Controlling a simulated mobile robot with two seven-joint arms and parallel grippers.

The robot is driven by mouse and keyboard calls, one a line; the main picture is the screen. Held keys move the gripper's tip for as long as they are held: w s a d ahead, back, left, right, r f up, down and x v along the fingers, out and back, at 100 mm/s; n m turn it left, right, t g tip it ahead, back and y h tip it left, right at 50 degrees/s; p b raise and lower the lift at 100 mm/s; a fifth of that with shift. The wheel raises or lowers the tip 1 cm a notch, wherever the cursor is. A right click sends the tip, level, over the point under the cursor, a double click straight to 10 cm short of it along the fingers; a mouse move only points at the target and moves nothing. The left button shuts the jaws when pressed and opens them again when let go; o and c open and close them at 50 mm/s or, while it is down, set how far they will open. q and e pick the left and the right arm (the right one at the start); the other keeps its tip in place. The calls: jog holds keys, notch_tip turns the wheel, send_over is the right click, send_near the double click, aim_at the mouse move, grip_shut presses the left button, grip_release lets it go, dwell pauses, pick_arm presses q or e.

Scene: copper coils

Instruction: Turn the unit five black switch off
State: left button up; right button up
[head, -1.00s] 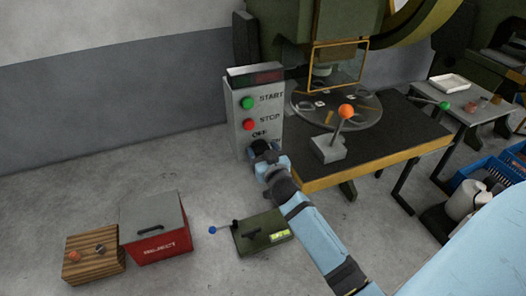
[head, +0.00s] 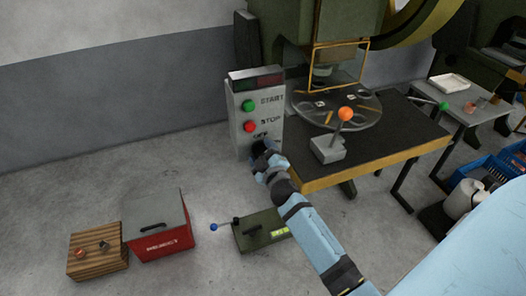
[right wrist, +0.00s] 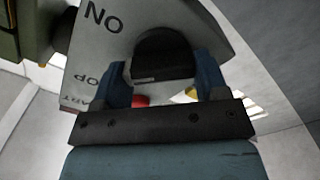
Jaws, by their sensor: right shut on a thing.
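The grey control box (head: 236,125) stands at the left end of the press table, with a green START button (head: 249,105), a red STOP button (head: 250,127) and the black switch below them. In the right wrist view the black switch (right wrist: 165,55) is a round dark knob between the fingers of my right gripper (right wrist: 165,78), which is shut on it. An ON label (right wrist: 103,18) shows upside down beside the knob. In the head view my right gripper (head: 262,150) covers most of the switch and the lower labels. My left gripper is not in view.
The black table (head: 385,150) carries a lever with an orange ball (head: 346,114) and a round dial plate (head: 337,108).

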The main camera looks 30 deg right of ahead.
jog(key=n, duration=0.4)
jog(key=shift+n, duration=0.3)
jog(key=shift+w+a+n+p, duration=0.1)
jog(key=shift+n+p, duration=0.2)
jog(key=shift+n, duration=1.4)
jog(key=o, duration=0.9)
jog(key=shift+f, duration=0.1)
jog(key=shift+o, duration=0.2)
